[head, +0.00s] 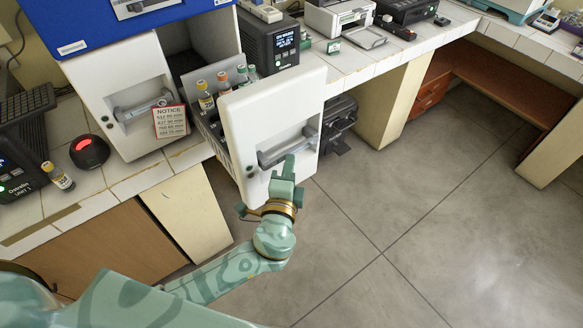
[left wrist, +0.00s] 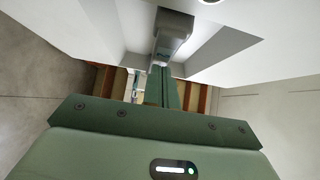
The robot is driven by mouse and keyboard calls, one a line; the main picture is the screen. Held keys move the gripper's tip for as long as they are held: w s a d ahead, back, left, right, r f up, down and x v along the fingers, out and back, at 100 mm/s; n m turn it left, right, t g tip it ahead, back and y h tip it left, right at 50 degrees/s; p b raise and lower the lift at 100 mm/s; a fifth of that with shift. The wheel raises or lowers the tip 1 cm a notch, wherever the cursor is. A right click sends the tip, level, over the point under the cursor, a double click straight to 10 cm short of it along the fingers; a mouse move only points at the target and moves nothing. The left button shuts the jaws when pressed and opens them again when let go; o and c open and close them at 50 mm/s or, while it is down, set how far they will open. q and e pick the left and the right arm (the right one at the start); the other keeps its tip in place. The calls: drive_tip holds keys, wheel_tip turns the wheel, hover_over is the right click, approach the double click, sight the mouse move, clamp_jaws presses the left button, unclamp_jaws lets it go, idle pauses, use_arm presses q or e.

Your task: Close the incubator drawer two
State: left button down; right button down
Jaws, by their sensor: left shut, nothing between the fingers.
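The incubator (head: 88,60) is white with a blue top and stands on the tiled bench. One of its drawers (head: 240,110), the right one, is pulled out toward me, with several capped bottles (head: 206,94) inside. Its white front has a recessed grey handle (head: 287,148), which also shows in the left wrist view (left wrist: 172,36). The left drawer front (head: 112,98) sits flush in the incubator. In the left wrist view the fingers (left wrist: 162,88) point at the handle. My right gripper is not in view.
A notice card (head: 171,122) is on the left drawer side. A red-topped device (head: 89,151) and a small bottle (head: 58,176) stand on the bench at left. A dark display unit (head: 268,42) is behind the open drawer. The floor to the right is clear.

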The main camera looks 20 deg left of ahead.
sight(215, 81)
use_arm(q)
drive_tip(key=w+a+b, duration=0.2)
drive_tip(key=w+a, duration=0.3)
drive_tip(key=a, duration=0.2)
drive_tip(key=w+a+b, duration=0.2)
drive_tip(key=w+a, duration=0.4)
drive_tip(key=a, duration=0.1)
drive_tip(key=w+a+b, duration=0.3)
drive_tip(key=w+a, duration=0.3)
drive_tip(key=a, duration=0.2)
drive_tip(key=shift+w+f, duration=0.1)
drive_tip(key=w+a+b, duration=0.1)
drive_tip(key=w+a, duration=0.2)
drive_tip(key=a, duration=0.2)
drive_tip(key=w+a+b, duration=0.1)
drive_tip(key=w+a, duration=0.1)
drive_tip(key=shift+w+a+b, duration=0.15)
drive_tip(key=shift+w+b, duration=0.15)
drive_tip(key=shift+b, duration=0.05)
drive_tip(key=shift+w+a, duration=0.4)
drive_tip(key=shift+a, duration=0.05)
drive_tip(key=shift+a+r, duration=0.15)
drive_tip(key=shift+r, duration=0.15)
